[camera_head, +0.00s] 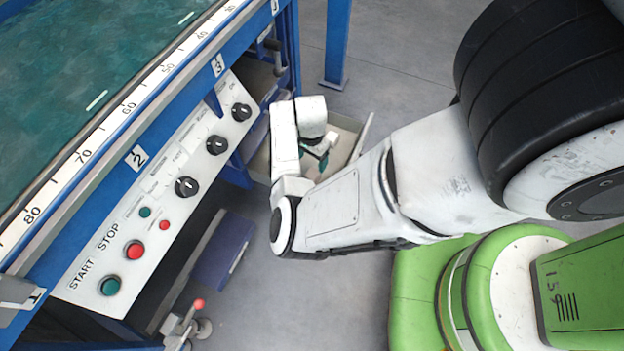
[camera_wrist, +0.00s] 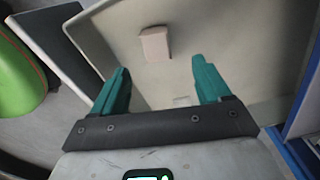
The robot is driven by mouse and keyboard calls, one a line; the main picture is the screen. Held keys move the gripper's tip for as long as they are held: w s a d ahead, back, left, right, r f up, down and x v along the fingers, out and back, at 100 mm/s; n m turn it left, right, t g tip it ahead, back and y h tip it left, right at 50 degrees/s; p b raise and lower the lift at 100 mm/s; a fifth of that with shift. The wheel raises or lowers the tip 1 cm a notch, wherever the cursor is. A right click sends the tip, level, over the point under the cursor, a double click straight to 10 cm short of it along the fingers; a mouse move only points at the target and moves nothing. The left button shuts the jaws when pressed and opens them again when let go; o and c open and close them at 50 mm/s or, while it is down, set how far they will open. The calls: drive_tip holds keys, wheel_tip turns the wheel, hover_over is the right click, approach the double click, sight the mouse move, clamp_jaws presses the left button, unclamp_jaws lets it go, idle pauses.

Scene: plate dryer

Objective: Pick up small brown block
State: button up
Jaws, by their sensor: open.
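A small light brown block (camera_wrist: 155,44) lies inside a beige open bin (camera_wrist: 235,35), near the upper middle of the wrist view. My gripper (camera_wrist: 160,80) has two teal fingers spread apart, with nothing between them. The block is beyond the fingertips, roughly in line with the gap between them. In the head view my gripper (camera_head: 319,157) points down into the bin (camera_head: 347,126) beside the blue machine frame. The block cannot be made out in the head view; my arm covers part of the bin.
A blue machine (camera_head: 262,62) with a control panel (camera_head: 165,185) of knobs and buttons stands at the left, close to my wrist. A blue box (camera_head: 222,250) sits under it. A blue post (camera_head: 337,45) rises behind the bin. Grey floor (camera_head: 400,60) is clear behind the bin.

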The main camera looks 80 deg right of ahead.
sight(314, 172)
drive_tip(key=f+b, duration=0.1)
drive_tip(key=f, duration=0.2)
drive_tip(key=f+b, duration=0.2)
drive_tip(key=f, duration=0.1)
drive_tip(key=f+b, duration=0.1)
drive_tip(key=f, duration=0.2)
drive_tip(key=shift+s+f+b, duration=0.15)
drive_tip(key=shift+s+b, duration=0.2)
drive_tip(key=shift+d, duration=0.1)
drive_tip(key=shift+c, duration=0.3)
drive_tip(key=c, duration=1.1)
